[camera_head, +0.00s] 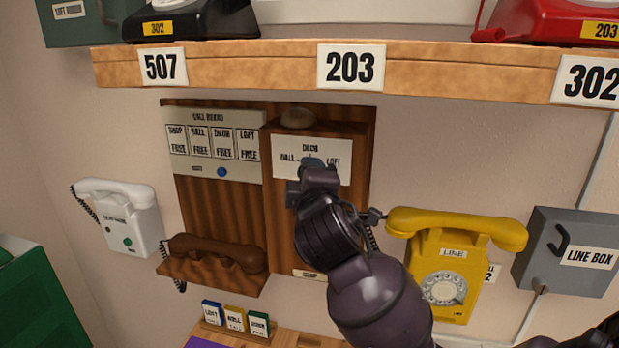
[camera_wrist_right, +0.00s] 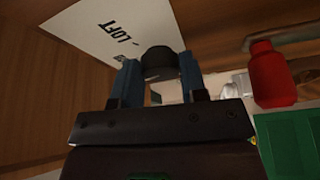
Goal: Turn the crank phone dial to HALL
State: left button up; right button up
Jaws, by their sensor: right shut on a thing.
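The wooden crank phone (camera_head: 220,215) hangs on the wall. Its raised box (camera_head: 285,220) carries a white dial plate (camera_head: 340,150), with a top label that seems to read DOOR, HALL at left and LOFT at right. My right gripper (camera_head: 312,165) is in front of the plate's middle and hides the dial there. Which label the dial points at is hidden. My left gripper is not in view.
A brown handset (camera_head: 215,252) lies on the phone's ledge. A white phone (camera_head: 130,225) is at left; a yellow phone (camera_head: 450,265) and a grey line box (camera_head: 565,250) are at right. A wooden shelf (camera_head: 430,65) runs above. Small label cards (camera_head: 235,318) stand below.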

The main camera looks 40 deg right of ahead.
jog(key=n, duration=0.2)
jog(key=n+g, duration=0.1)
jog(key=n, duration=0.1)
jog(key=shift+r+g+y, duration=0.2)
jog(key=shift+g+y, duration=0.1)
jog(key=shift+y, duration=0.1)
jog(key=n+g, duration=0.1)
jog(key=n, duration=0.2)
jog(key=shift+n+g, duration=0.3)
jog(key=o, duration=0.9)
jog(key=shift+a, duration=0.1)
jog(key=shift+w, duration=0.1)
